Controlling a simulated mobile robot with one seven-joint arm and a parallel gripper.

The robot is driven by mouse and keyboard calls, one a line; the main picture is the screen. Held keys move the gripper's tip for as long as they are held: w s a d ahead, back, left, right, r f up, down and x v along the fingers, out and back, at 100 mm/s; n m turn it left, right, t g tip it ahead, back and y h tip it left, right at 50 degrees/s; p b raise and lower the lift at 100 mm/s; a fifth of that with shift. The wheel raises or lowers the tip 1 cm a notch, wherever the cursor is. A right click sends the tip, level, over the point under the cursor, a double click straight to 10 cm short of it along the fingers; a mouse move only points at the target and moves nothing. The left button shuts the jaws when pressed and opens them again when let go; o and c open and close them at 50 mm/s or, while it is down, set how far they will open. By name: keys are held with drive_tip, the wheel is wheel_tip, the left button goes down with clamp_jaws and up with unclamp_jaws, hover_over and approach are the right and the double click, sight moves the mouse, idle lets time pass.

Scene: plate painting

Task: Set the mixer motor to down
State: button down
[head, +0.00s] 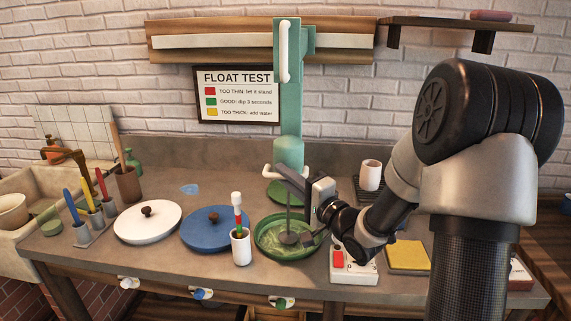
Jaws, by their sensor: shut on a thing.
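The mixer is a tall green column (291,105) against the back wall, with a long white handle (284,52) at its top. Its rounded green motor head (289,152) is low, with a white bar handle (267,171) at its lower edge. A thin shaft runs from there to a dark round paddle (287,238) in the green bowl (262,247). My gripper (283,174) reaches in from the right, at the bar handle, and is shut on it. The dark fingers hide part of the handle, and the exact contact is hard to see.
A white cup with a red-green-white stick (241,246) stands left of the bowl. A blue lid (214,230) and white lid (148,222) lie further left. A white switch box (353,277) and yellow sponge-like block (408,256) are below my arm. A white cup (371,174) stands behind.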

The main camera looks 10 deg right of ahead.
wheel_tip(320, 180, down, 10)
drive_tip(key=b, duration=0.4)
drive_tip(key=shift+r, duration=0.2)
drive_tip(key=shift+s+f, duration=0.1)
drive_tip(key=c, duration=1.8)
unclamp_jaws()
drive_tip(key=shift+c, duration=0.2)
drive_tip(key=shift+o, duration=0.4)
drive_tip(key=p+v, duration=0.1)
drive_tip(key=v, duration=1.6)
drive_tip(key=shift+d+p, duration=0.2)
drive_tip(key=shift+p, duration=0.2)
drive_tip(key=shift+s, duration=0.1)
